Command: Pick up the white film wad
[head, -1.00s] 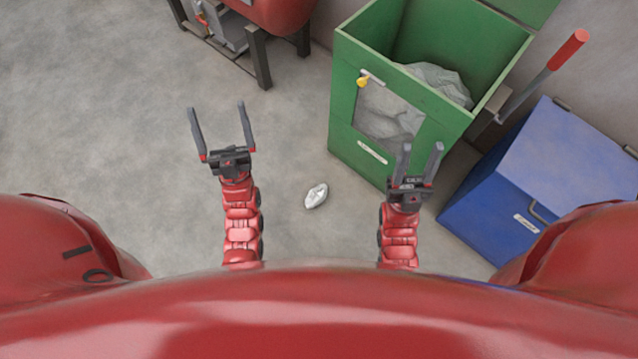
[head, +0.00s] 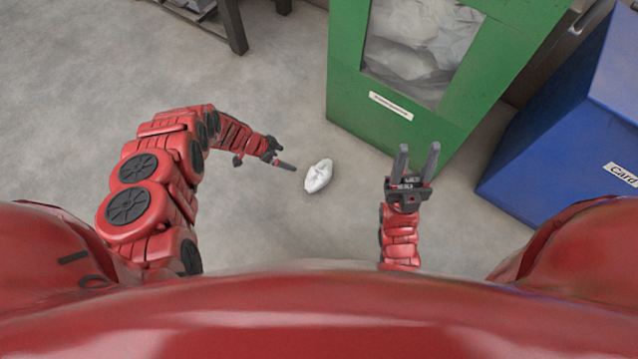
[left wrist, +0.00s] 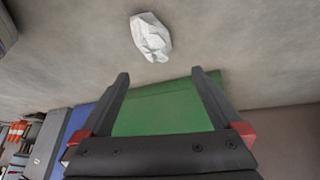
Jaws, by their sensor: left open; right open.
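The white film wad (head: 318,176) lies on the grey floor in the head view, in front of the green bin. It also shows in the left wrist view (left wrist: 151,37), beyond and above the open fingertips. My left gripper (head: 290,166) is just left of the wad in the head view, its fingers pointing right toward it. In the left wrist view the left gripper (left wrist: 160,78) is open with nothing between its fingers except the view of green behind. My right gripper (head: 417,150) is open and empty, right of the wad and in front of the green bin.
The green bin (head: 345,95) with a clear window stands behind the wad, pale film inside it. A blue card bin (head: 560,130) stands at the right. Dark stand legs (head: 236,28) are at the top left. The floor at left is clear.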

